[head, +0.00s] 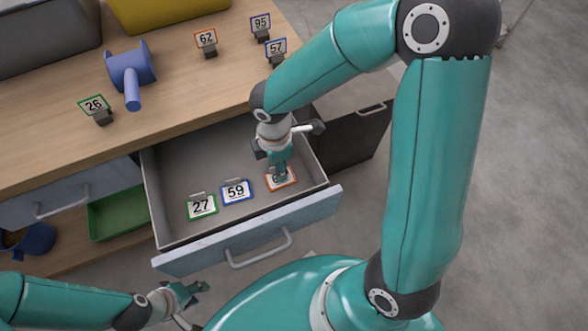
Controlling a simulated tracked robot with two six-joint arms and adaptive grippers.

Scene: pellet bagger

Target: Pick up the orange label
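An orange-bordered label (287,182) lies in the open drawer, at the right end of a row of labels. My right gripper (280,176) reaches down into the drawer, with its fingertips at this label. They cover part of its face, so its number is hidden. I cannot tell whether the fingers are closed on it. Another orange-bordered label, 62 (206,38), stands on the worktop in a dark holder. My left gripper (194,290) is low at the lower left, in front of the drawer, with nothing visible in it. Its finger opening is unclear.
The open drawer (165,190) also holds green label 27 (201,206) and blue label 59 (237,191). On the worktop (60,150) are labels 26 (94,105), 95 (261,24) and 57 (276,47), and a blue scoop-like object (130,70). A green tray (115,215) sits below.

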